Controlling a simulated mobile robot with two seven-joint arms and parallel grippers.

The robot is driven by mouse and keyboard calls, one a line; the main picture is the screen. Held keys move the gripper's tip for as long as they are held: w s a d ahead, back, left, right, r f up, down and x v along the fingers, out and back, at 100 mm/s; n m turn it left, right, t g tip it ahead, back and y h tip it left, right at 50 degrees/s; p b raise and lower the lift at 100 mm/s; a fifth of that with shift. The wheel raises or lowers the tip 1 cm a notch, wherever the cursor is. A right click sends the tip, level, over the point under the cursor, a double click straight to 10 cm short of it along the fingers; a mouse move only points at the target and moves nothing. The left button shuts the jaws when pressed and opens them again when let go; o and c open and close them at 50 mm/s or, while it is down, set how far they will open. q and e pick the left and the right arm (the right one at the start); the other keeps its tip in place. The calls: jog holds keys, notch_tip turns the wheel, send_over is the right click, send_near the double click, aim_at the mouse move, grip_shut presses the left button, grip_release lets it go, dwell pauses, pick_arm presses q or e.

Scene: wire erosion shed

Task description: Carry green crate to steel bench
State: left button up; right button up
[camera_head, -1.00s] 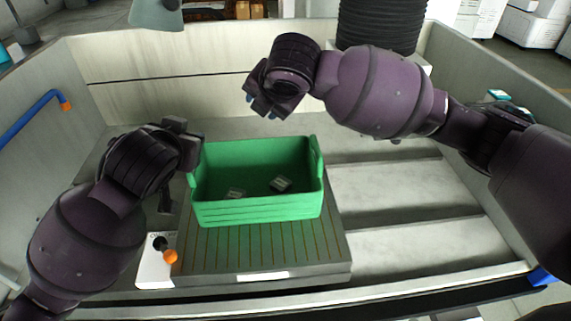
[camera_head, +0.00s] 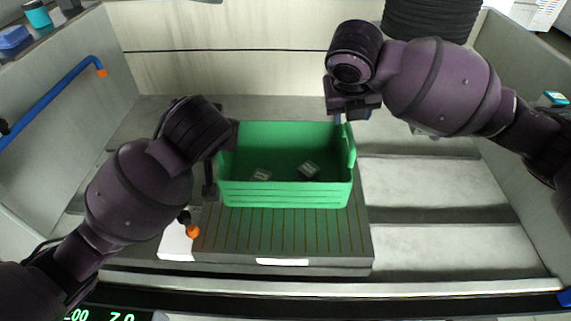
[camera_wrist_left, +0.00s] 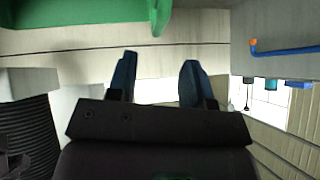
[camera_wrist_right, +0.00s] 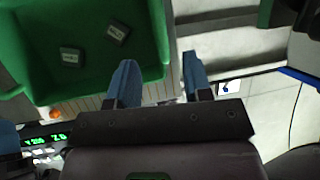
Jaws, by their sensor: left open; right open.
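The green crate (camera_head: 285,196) stands upright on a grey grooved plate (camera_head: 300,230) inside a walled tank. It holds two small dark labelled blocks (camera_head: 308,169). It also shows in the left wrist view (camera_wrist_left: 80,10) and the right wrist view (camera_wrist_right: 100,85). My left gripper (camera_head: 211,180) is open beside the crate's left end, with its fingers pointing down. My right gripper (camera_head: 340,118) is open above the crate's back right corner. In the right wrist view its blue fingertips (camera_wrist_right: 158,80) appear either side of the crate wall's line; contact cannot be told. I cannot identify a steel bench.
Pale tank walls (camera_head: 60,120) enclose the plate, with a low front rim (camera_head: 420,288). A blue pipe with an orange end (camera_head: 55,95) runs along the left wall. An orange knob (camera_head: 193,231) is near my left gripper. Bare stepped ledges (camera_head: 430,185) lie right of the crate.

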aim_at(350, 132)
pick_arm(q)
jog(key=x, duration=1)
jog(key=shift+w+f, duration=0.25)
jog(key=shift+w, duration=0.05)
pick_arm(e)
jog(key=x, duration=1)
jog(key=shift+w+d+f, duration=0.1)
jog(key=shift+w+f, duration=0.1)
jog(key=shift+f, duration=0.1)
pick_arm(q)
grip_shut()
pick_arm(e)
grip_shut()
pick_arm(q)
jog(key=shift+r, duration=0.1)
pick_arm(e)
jog(key=shift+r, duration=0.1)
